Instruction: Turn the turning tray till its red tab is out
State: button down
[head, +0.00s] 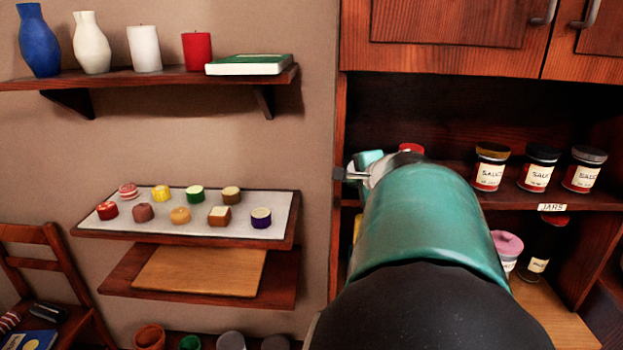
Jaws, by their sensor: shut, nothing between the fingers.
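My gripper (352,172) is shut and empty at the left side of the open cabinet, in front of its upper shelf. My teal and black arm covers much of the cabinet. I cannot make out the turning tray or its red tab for sure; the arm may hide them. A small red thing (411,147) shows just above the arm; I cannot tell what it is. A pink-lidded jar (507,248) and a dark bottle (541,250) stand in the lower bay, right of the arm.
Several sauce jars (539,168) stand on the upper cabinet shelf (597,200), above a JARS label (552,207). Cabinet doors (450,22) hang above. At left, a wall shelf (150,78) holds vases and candles, and a ledge (255,230) holds small sweets. A chair (40,262) stands far left.

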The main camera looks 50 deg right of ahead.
jog(key=shift+s, duration=0.1)
jog(key=shift+w+m+h, duration=0.3)
jog(key=shift+w, duration=0.15)
jog(key=shift+w+d+m+g+h, duration=0.1)
jog(key=shift+w+m+g+h, duration=0.3)
jog(key=shift+m+h, duration=0.1)
jog(key=shift+s, duration=0.15)
